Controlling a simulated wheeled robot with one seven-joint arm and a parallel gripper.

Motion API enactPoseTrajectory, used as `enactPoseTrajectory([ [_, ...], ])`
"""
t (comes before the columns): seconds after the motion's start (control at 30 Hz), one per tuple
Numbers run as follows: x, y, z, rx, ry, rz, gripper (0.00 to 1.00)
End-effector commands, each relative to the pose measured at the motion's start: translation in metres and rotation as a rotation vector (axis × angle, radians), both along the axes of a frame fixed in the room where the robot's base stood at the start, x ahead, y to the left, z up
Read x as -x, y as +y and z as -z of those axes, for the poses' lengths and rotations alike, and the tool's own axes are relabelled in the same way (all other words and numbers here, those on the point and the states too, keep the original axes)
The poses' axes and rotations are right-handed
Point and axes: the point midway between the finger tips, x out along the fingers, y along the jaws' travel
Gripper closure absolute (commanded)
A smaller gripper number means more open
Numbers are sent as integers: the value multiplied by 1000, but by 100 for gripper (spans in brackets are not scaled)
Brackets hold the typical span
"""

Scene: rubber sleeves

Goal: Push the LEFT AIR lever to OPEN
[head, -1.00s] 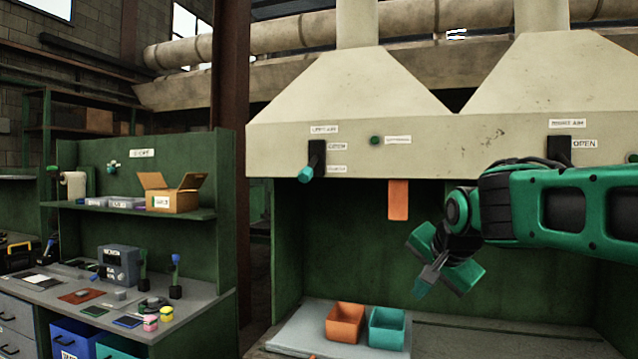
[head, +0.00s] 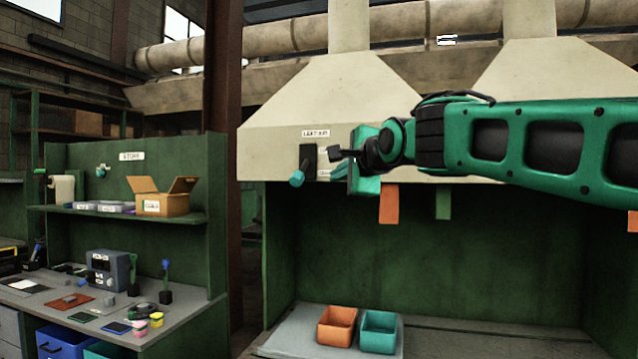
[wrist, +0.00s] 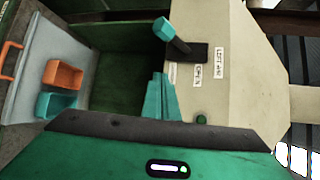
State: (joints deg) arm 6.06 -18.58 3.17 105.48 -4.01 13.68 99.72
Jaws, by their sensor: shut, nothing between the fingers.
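The LEFT AIR lever (head: 297,178) has a teal grip on a dark plate (head: 307,157) on the front of the left hood. Its grip hangs at the plate's lower end, angled out and down. The LEFT AIR label (head: 316,133) is above the plate. In the wrist view, the lever (wrist: 175,38) is beyond my fingertips, and the OPEN label (wrist: 197,72) is beside the plate's upper part. A lower label (wrist: 172,72) is too blurred to read. My gripper (head: 352,178) is shut and empty, just right of the lever, apart from it.
An orange tag (head: 389,204) and a green tag (head: 443,203) hang below the hood edge. Orange (head: 337,325) and teal (head: 379,332) bins stand on the bench below. A green button (wrist: 201,119) is near my fingers. The space left of the lever is clear.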

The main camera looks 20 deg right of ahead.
Motion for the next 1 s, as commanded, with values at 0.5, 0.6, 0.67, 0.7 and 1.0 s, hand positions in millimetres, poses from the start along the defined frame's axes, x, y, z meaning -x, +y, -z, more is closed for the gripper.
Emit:
enactPoseTrajectory([
  [0.5, -85, 0, 19, 0, 3, 2, 100],
  [0.6, -93, 7, 19, 1, 1, -2, 100],
  [0.67, -89, 15, 16, 2, 0, -1, 100],
  [0.7, -87, 21, 15, 2, 0, -2, 100],
  [1.0, -81, 37, 12, 1, 1, 2, 100],
])
